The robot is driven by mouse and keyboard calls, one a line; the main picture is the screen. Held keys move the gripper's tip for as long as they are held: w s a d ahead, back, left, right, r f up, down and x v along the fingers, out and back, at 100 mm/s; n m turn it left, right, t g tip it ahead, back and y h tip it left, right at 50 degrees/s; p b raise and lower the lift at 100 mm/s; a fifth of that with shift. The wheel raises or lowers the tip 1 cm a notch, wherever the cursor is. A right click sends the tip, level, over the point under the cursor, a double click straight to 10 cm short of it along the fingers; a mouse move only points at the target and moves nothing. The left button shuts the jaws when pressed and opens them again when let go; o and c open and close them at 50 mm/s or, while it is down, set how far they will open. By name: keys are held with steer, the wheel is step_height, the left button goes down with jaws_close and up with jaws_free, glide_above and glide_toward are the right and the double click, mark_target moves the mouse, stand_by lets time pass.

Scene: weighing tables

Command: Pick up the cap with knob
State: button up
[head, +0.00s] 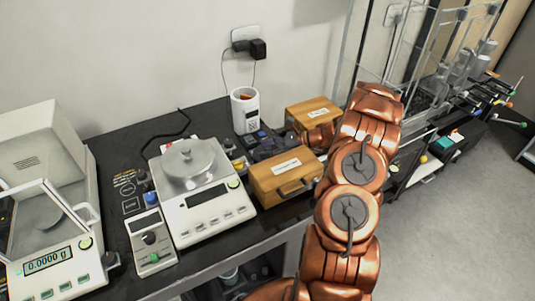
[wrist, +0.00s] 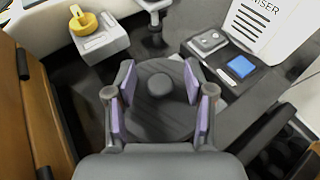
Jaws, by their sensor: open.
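The cap with knob (wrist: 158,116) shows in the wrist view as a dark grey round disc with a short round knob at its middle. My gripper (wrist: 160,88) is open above it, with its purple-padded fingers on the left and right of the knob. Gaps show between both pads and the knob, so nothing is held. The lower edge of the cap is hidden by my gripper's body. In the head view my copper-coloured arm reaches toward the dark items between the wooden boxes, and I cannot make out the cap clearly there.
A wooden box (head: 285,176) stands close in front, another wooden box (head: 312,115) behind. A white cylindrical device (head: 245,112) stands at the back. A balance (head: 205,207) is left of the front box. A small white block with a yellow knob (wrist: 84,21) shows at the wrist view's upper left.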

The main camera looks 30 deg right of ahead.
jaws_close()
stand_by(0.3)
steer(key=shift+r, duration=0.1)
